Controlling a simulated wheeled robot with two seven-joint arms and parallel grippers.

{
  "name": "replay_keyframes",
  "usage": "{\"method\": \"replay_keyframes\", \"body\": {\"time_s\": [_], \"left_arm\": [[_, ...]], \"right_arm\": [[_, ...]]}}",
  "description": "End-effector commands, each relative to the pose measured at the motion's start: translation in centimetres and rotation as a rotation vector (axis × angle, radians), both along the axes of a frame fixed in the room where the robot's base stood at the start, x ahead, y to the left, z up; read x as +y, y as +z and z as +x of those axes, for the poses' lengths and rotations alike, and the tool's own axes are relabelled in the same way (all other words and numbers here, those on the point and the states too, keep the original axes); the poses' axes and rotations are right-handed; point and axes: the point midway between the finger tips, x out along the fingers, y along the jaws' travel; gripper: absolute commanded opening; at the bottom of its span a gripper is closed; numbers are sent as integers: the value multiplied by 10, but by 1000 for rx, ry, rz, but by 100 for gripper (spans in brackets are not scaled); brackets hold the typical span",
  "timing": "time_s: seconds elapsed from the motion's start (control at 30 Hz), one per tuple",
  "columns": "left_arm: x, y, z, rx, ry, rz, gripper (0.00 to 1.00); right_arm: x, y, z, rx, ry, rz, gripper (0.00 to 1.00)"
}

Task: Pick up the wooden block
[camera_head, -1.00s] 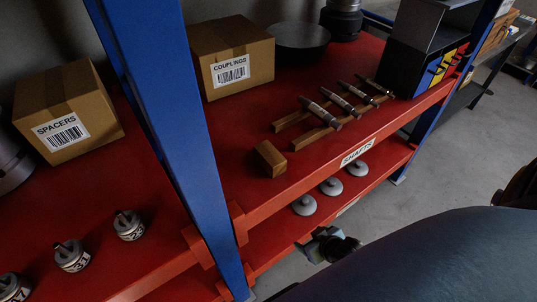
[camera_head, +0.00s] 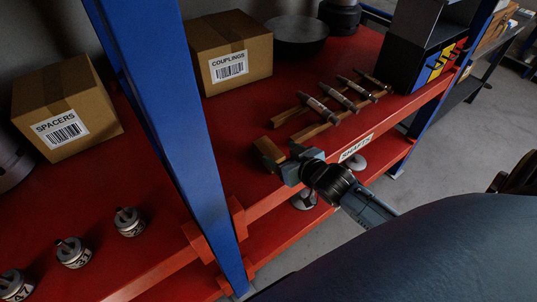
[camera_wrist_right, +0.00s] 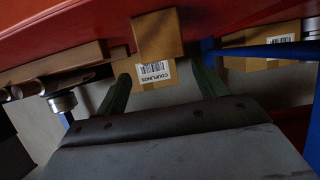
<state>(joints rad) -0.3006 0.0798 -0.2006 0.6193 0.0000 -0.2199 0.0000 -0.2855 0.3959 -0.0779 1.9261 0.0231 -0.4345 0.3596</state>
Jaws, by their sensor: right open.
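The wooden block (camera_head: 267,153) stands on the red shelf near its front edge, left of the shafts. My right gripper (camera_head: 287,161) is at the block's right front side and hides part of it. In the right wrist view, the picture is upside down and the block (camera_wrist_right: 157,38) shows ahead, between the directions of the two spread fingers (camera_wrist_right: 163,72). The gripper is open and empty; I cannot tell whether a finger touches the block. My left gripper is not in view.
Several shafts (camera_head: 340,97) rest on wooden rails (camera_head: 312,130) just right of the block. The couplings box (camera_head: 232,50) stands behind it. A blue post (camera_head: 170,120) rises to its left. Grey discs (camera_head: 305,199) lie on the lower shelf.

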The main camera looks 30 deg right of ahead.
Motion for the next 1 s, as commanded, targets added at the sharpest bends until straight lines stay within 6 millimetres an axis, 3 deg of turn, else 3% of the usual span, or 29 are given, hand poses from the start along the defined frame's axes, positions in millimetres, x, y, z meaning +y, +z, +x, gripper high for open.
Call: {"method": "replay_keyframes", "body": {"time_s": [0.27, 0.53, 0.83, 1.0], "left_arm": [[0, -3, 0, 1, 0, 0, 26], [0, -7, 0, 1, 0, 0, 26], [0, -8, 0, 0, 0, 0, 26], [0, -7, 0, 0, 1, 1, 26]], "right_arm": [[4, -9, 19, -1, 0, 1, 71], [10, -25, 52, 0, 0, -1, 71], [11, -26, 57, 0, 1, 0, 71], [10, -26, 56, 1, 1, 0, 50]]}}
